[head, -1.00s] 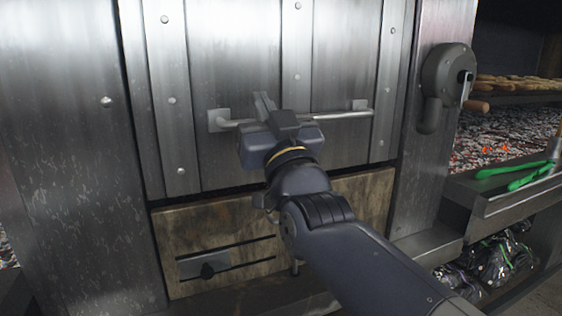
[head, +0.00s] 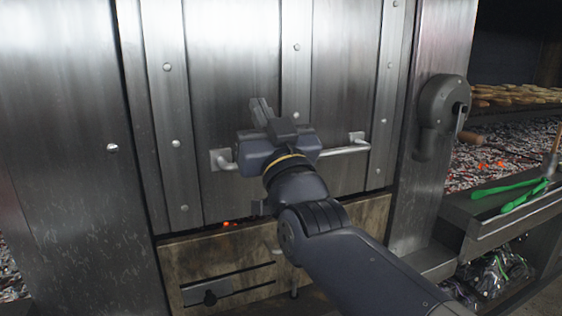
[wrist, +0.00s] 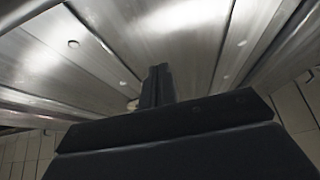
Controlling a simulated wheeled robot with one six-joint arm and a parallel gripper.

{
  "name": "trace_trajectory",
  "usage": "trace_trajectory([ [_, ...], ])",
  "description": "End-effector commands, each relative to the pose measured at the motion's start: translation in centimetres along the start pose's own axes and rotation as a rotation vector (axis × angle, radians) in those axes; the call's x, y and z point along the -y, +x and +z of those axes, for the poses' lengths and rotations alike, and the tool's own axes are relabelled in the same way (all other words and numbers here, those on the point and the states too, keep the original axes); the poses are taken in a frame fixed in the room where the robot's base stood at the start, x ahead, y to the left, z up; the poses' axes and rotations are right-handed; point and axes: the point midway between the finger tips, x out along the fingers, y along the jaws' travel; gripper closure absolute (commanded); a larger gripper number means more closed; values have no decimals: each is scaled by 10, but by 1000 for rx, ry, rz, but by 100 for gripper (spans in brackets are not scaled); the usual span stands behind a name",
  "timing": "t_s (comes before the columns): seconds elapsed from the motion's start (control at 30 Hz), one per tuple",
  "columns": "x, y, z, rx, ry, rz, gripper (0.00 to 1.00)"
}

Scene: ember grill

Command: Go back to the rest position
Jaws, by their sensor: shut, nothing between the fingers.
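My gripper (head: 261,111) is in front of the metal door (head: 227,70), above its horizontal handle bar (head: 345,150). Its fingers are together and empty, pointing up toward the door. In the wrist view the shut fingers (wrist: 157,86) stand against the riveted metal panels. My gripper body hides the middle of the handle, so I cannot tell whether it touches the bar. My arm reaches in from the lower right.
A wooden panel (head: 235,250) with a sliding latch (head: 207,292) lies below the door. A grey crank housing (head: 440,105) is on the right post.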

Motion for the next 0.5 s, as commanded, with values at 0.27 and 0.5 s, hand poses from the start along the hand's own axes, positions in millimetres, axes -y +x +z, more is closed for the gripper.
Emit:
trace_trajectory([
  [0.27,0,18,-30,0,0,0,100],
  [0.5,0,30,-52,0,0,0,100],
])
